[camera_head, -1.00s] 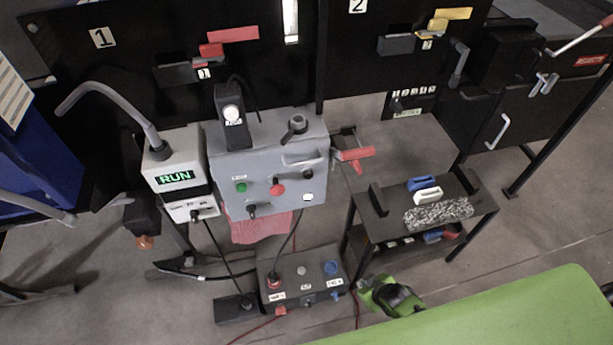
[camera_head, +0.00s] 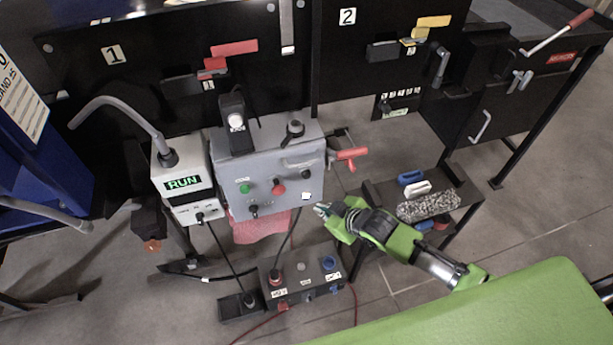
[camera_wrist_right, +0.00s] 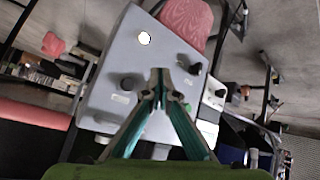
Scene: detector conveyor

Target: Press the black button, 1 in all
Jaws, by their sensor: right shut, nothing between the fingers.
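The black button (camera_head: 306,174) sits on the right part of the grey control box's (camera_head: 262,168) front face, above a white button (camera_head: 306,196). In the right wrist view a dark round button (camera_wrist_right: 128,83) shows left of the fingers, with the white button (camera_wrist_right: 144,38) above it. My right gripper (camera_head: 322,210) is shut and empty, beside the box's lower right corner, below and right of the black button. In the wrist view its fingertips (camera_wrist_right: 160,80) are together in front of the box face. I cannot tell the gap to the face. My left gripper is not in view.
The box also bears a red button (camera_head: 279,187), a green button (camera_head: 244,187) and knobs. A red-handled lever (camera_head: 350,154) sticks out at its right. A floor pedestal box (camera_head: 300,278) stands below. A black side table (camera_head: 460,185) and a green surface (camera_head: 490,315) are to the right.

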